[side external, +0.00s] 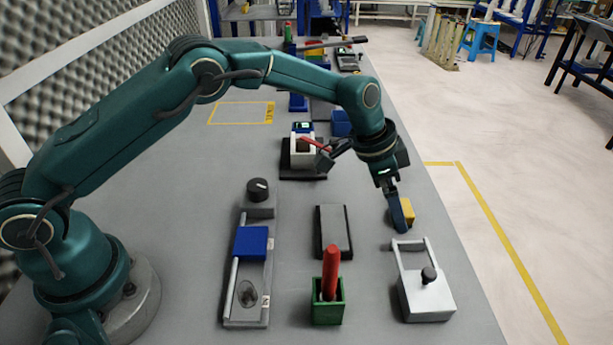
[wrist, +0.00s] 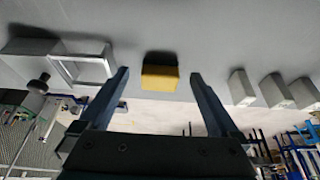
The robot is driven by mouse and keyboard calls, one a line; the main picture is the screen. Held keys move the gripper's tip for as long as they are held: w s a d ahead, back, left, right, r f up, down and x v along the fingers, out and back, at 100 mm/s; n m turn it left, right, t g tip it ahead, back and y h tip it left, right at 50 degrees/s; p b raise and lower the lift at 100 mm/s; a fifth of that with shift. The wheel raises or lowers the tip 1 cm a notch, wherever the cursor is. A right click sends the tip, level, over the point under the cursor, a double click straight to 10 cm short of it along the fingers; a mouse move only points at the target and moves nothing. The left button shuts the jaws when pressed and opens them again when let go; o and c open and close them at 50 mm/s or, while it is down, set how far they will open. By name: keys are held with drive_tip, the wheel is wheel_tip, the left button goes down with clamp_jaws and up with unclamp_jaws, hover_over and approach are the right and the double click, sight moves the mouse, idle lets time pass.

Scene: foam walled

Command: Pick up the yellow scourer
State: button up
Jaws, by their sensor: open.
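The yellow scourer (side external: 408,211) is a small block on the grey table near its right edge. In the side view my gripper (side external: 402,220) is down beside it, and a blue finger hides part of it. In the wrist view the yellow scourer (wrist: 160,78) lies between and ahead of the two fingers of my gripper (wrist: 158,75). The fingers are wide apart with a gap on each side of the scourer. The gripper is open and empty.
A white-grey frame with a black knob (side external: 428,300) stands just in front of the gripper. A dark grey block (side external: 333,232) and a green holder with a red handle (side external: 328,300) are to its left. The table's right edge is close to the scourer.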

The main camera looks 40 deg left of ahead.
drive_tip(key=shift+w+d+f, duration=0.1)
drive_tip(key=shift+f, duration=0.3)
drive_tip(key=shift+c, duration=0.3)
clamp_jaws()
wheel_tip(320, 180, up, 10)
idle(0.4)
